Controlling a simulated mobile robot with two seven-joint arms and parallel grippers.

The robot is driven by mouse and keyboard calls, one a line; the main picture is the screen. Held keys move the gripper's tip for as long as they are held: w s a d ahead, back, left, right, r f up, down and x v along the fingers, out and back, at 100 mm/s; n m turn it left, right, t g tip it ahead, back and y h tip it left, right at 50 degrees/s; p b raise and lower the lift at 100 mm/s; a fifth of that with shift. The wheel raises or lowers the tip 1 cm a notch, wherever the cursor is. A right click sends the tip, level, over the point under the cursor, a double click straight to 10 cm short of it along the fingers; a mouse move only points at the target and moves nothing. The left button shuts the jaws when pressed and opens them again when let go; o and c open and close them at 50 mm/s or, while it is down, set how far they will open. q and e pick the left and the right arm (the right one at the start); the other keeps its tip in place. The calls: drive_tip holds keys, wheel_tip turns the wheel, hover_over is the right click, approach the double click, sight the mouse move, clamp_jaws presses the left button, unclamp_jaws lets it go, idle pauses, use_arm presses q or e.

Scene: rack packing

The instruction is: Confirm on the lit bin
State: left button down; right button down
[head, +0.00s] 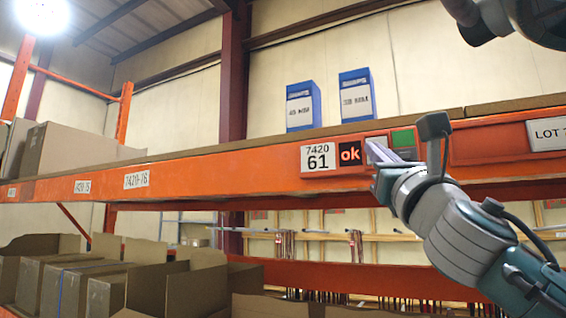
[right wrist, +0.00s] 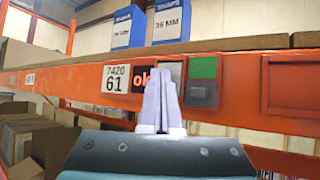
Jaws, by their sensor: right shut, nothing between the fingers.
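The pick-to-bin module is on the orange shelf beam (head: 220,160). It has a white label reading "7420 61" (head: 318,157) and a dark display showing "ok" in orange (head: 350,153). Right of the display are a pale grey panel (head: 376,141) and a green square (head: 403,138); the green square (right wrist: 202,67) also shows in the right wrist view, above a grey square (right wrist: 202,94). My right gripper (head: 372,150) is shut and empty, its fingertips in front of the pale panel beside the display. I cannot tell whether they touch it. My left gripper does not show.
Two blue-and-white boxes (head: 303,107) (head: 357,96) stand on the shelf above the beam. Open cardboard boxes (head: 190,288) fill the lower left. A larger carton (head: 75,150) sits at the left. A "LOT" label (head: 547,134) is on the beam at the right.

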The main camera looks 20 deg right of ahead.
drive_tip(key=shift+w+d, duration=0.1)
drive_tip(key=shift+d, duration=0.05)
idle(0.4)
drive_tip(key=shift+s+a+p, duration=0.35)
drive_tip(key=shift+s+a, duration=0.2)
drive_tip(key=shift+a, duration=0.1)
drive_tip(key=s+a+p, duration=0.1)
drive_tip(key=s+a, duration=0.2)
drive_tip(key=a, duration=0.1)
drive_tip(key=shift+s+p, duration=0.15)
drive_tip(key=shift+p, duration=0.15)
drive_tip(key=shift+d, duration=0.1)
idle(0.6)
